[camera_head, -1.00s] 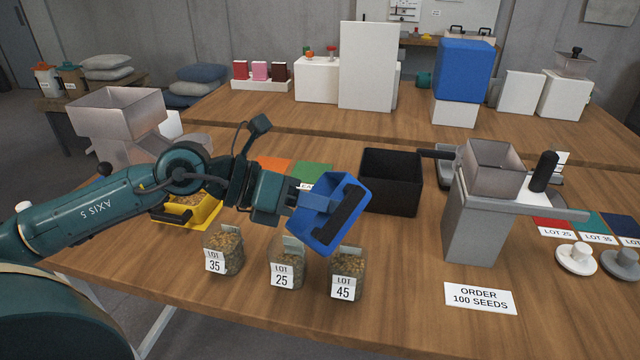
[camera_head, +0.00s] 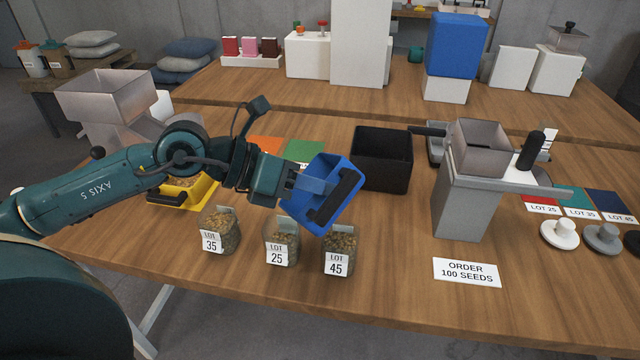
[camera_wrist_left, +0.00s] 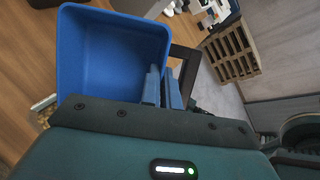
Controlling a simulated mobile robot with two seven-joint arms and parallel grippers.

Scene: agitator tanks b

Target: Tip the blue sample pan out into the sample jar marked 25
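The blue sample pan (camera_head: 312,208) is held tilted on its side in the air, with a dark strip along its right side. My left gripper (camera_head: 287,183) is shut on it at its left side, and the fingertips are partly hidden. In the left wrist view the pan (camera_wrist_left: 112,50) shows a plain blue inside with no seeds visible. The jar marked 25 (camera_head: 282,240) stands upright on the table between the other two jars, with seeds in it. The pan is above and to the right of it in the picture, over the gap towards jar 45. My right gripper is not in view.
The jar marked 35 (camera_head: 219,232) and the jar marked 45 (camera_head: 339,248) flank it closely. A yellow tray (camera_head: 185,195) lies behind left. A black bin (camera_head: 382,160) and a grey counter machine (camera_head: 470,195) stand to the right. The order card (camera_head: 466,271) lies in front.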

